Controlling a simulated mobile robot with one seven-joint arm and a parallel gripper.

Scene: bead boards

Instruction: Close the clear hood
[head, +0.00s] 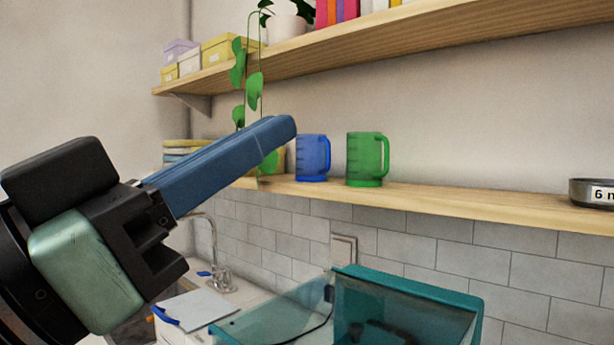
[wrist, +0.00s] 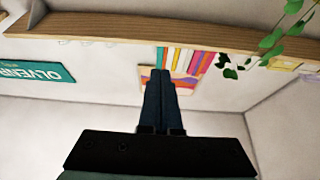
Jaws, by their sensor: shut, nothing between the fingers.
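The clear hood (head: 400,312) is a teal-tinted see-through box with a solid teal edge, low in the head view, right of centre. The lower part of it is cut off by the frame, so I cannot tell how far it is open. My gripper (head: 285,128) has long blue fingers pressed together, with nothing between them. It is raised at the left, above the hood and apart from it. In the wrist view my gripper (wrist: 160,82) points towards the upper shelf, and the hood is not in that view.
A lower shelf (head: 480,206) holds a blue jug (head: 312,158) and a green jug (head: 367,160) behind my fingers. An upper shelf (head: 400,48) has boxes, books and a trailing plant (head: 254,92). A tap (head: 217,255) and a white board (head: 198,309) are left of the hood.

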